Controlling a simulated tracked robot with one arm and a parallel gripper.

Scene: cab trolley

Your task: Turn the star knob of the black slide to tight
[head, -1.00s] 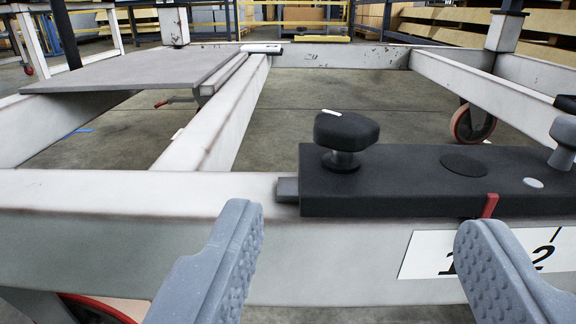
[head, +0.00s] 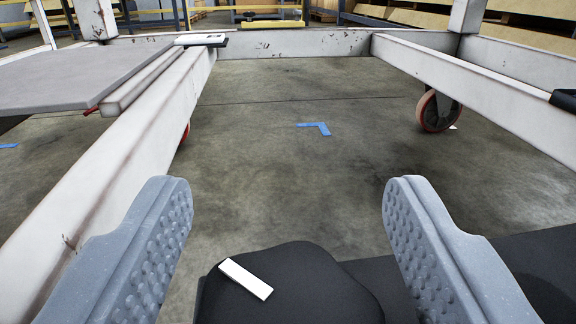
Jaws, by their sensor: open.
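The black star knob (head: 300,295) with a white mark on its top is at the bottom middle of the head view, partly cut off by the lower edge. The white mark (head: 246,278) slants down to the right. The black slide (head: 530,262) shows at the lower right, mostly hidden behind my right finger and the frame edge. My gripper (head: 288,205) is open. Its two grey, studded fingers stand wide apart, one to each side of the knob in the picture. I see no contact with the knob.
A white frame beam (head: 130,150) runs along the left, with a grey board (head: 75,75) beside it. Another beam (head: 480,85) with a wheel (head: 437,110) is at the right. Between them is open concrete floor with a blue tape corner (head: 316,128).

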